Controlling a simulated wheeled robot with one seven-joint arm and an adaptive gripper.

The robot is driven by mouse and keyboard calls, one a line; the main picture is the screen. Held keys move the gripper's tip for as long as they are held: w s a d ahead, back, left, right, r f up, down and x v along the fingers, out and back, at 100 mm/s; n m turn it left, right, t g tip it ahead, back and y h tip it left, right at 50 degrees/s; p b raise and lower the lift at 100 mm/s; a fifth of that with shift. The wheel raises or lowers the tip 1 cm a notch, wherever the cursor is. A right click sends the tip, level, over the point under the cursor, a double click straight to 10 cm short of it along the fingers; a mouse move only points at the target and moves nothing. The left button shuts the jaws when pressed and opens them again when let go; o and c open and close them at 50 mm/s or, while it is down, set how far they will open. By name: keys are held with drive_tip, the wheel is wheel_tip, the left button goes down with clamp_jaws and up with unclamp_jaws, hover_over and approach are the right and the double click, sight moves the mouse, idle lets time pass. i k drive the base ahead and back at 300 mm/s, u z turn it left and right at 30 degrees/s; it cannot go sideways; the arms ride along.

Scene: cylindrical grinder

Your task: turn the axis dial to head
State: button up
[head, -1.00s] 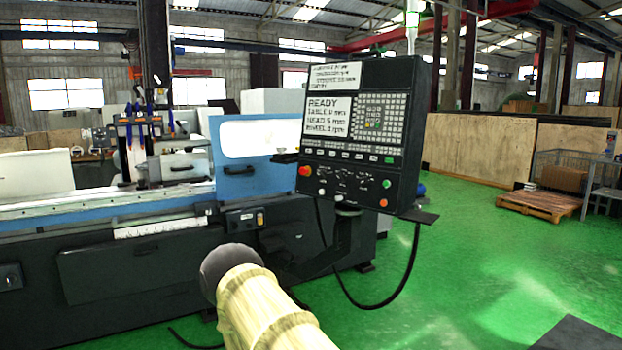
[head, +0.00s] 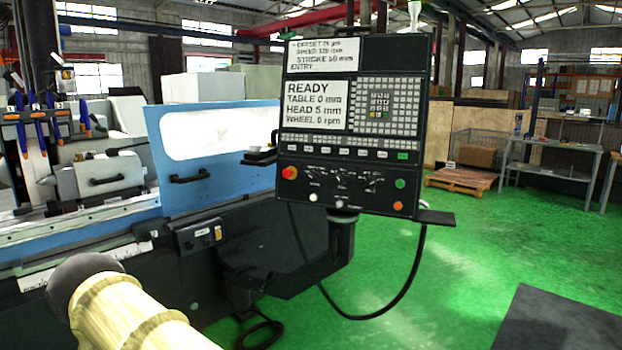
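The control panel (head: 352,128) of the grinder hangs on a support arm ahead of me, in the middle of the head view. Its lower strip carries a row of small dials (head: 343,182) with tiny labels. The labels are too small to read, so I cannot tell which dial is the axis dial or where it points. The panel's screen (head: 318,104) reads READY, TABLE 0 mm, HEAD 5 mm, WHEEL 0 rpm. My gripper is not in view. Part of my arm shows at the lower left, apart from the panel in the picture.
A red button (head: 289,173) sits left of the dials, with green and orange buttons at their right. A small shelf (head: 434,217) juts from the panel's lower right. A black cable (head: 413,270) hangs below. The blue grinder door (head: 215,155) is at left.

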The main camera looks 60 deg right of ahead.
sight(341, 180)
drive_tip(key=z, duration=0.4)
drive_tip(key=i, duration=1.4)
drive_tip(key=z, duration=1.8)
drive_tip(key=i, duration=0.8)
drive_tip(key=z, duration=0.7)
